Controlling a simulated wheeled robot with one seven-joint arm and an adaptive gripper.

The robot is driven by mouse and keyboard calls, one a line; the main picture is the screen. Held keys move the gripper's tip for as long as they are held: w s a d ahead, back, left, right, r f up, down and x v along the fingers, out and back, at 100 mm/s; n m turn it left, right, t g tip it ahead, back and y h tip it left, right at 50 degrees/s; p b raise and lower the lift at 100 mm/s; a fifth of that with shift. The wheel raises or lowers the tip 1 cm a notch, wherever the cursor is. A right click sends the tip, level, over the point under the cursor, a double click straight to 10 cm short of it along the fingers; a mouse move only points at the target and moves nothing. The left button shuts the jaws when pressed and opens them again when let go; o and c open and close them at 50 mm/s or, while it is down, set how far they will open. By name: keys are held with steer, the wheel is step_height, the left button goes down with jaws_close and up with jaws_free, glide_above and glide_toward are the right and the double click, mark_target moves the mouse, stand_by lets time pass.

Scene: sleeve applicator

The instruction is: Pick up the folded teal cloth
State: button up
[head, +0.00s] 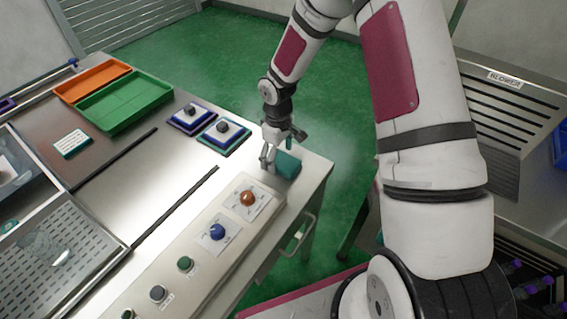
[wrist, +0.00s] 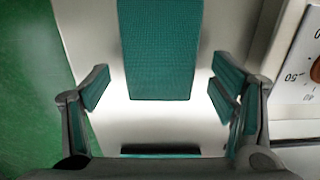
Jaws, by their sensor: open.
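The folded teal cloth (head: 287,165) lies at the right corner of the metal worktable, beside the control strip. In the wrist view the cloth (wrist: 158,50) is a flat textured rectangle at the top centre, running out of the frame. My gripper (head: 279,160) is low over the table at the cloth's left side in the head view. In the wrist view my gripper (wrist: 158,92) is open, with its teal-padded fingers apart on either side of the cloth's near end. Nothing is between the pads at their level that I can see touching; the height gap is unclear.
The control strip with an orange knob (head: 247,198) and a blue knob (head: 217,231) runs close to my gripper. Two blue-edged pads with dark knobs (head: 222,129) stand to its left. Orange (head: 92,79) and green (head: 125,102) trays sit farther back. The table edge drops to green floor.

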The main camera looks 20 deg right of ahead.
steer(key=shift+f, duration=0.7)
steer(key=c, duration=1.3)
steer(key=shift+r, duration=0.15)
steer(key=shift+r, duration=0.5)
step_height(320, 180, up, 2)
steer(key=shift+w+r, duration=0.1)
steer(key=shift+r, duration=0.05)
steer(key=s, duration=0.5)
steer(key=s+r, duration=0.1)
steer(key=s, duration=0.4)
steer(key=s+b, duration=0.1)
steer(key=s, duration=0.5)
steer(key=shift+s+d+r, duration=0.1)
steer(key=shift+r, duration=0.1)
